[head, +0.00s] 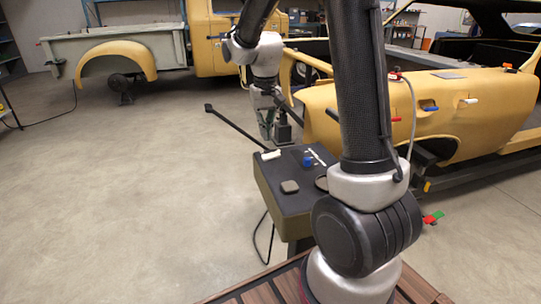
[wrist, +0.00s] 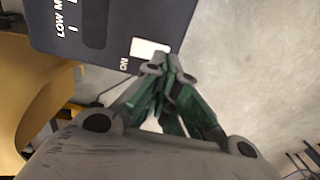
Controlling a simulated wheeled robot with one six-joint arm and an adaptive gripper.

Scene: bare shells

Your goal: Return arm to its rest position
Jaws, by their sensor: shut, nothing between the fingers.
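My gripper (head: 267,132) hangs above the back edge of a box with a dark top panel (head: 300,198). In the wrist view, the green-sided fingers of my gripper (wrist: 166,68) are together with nothing between them. The fingertips appear just beside a white rocker (wrist: 149,48) on the dark panel, next to the printed word "ON". Whether they touch it cannot be told. My arm reaches up and away from the base and bends down at the wrist.
A black lever (head: 232,126) sticks out to the left. A yellow car shell (head: 455,108) stands right; a pickup (head: 125,55) stands behind.

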